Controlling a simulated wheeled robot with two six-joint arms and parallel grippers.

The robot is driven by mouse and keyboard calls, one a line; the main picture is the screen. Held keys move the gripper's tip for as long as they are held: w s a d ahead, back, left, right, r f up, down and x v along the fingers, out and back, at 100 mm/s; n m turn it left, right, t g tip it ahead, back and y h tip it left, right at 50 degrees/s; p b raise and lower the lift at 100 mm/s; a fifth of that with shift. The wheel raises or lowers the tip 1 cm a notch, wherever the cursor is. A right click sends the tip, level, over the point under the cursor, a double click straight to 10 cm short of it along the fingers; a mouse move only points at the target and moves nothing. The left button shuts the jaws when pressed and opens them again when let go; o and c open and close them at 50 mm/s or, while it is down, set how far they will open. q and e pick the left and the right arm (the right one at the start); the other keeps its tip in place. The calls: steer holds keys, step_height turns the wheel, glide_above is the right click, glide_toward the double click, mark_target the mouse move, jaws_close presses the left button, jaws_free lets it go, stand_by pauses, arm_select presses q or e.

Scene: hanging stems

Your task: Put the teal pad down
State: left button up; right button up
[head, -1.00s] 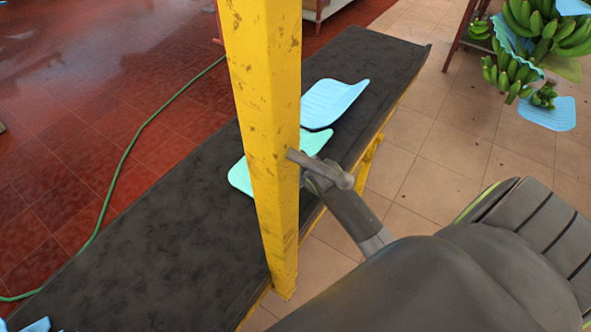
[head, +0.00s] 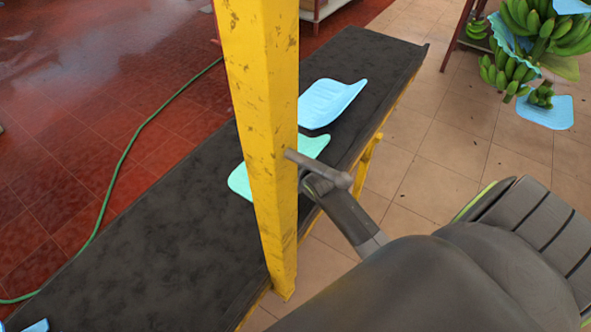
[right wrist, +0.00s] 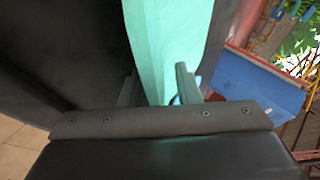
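The teal pad (head: 308,150) lies on the dark belt in the head view, its middle hidden behind the yellow post. In the right wrist view, the teal pad (right wrist: 165,45) runs up from between the two fingers of my right gripper (right wrist: 158,88). My left gripper is not in view.
The yellow post (head: 262,120) stands close to my right gripper. A light blue pad (head: 331,102) lies just beyond the teal one on the belt (head: 165,240). The near belt is mostly bare. Green bananas (head: 540,35) hang at the upper right.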

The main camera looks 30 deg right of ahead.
steer(key=v, duration=1.2)
steer(key=shift+r, duration=0.15)
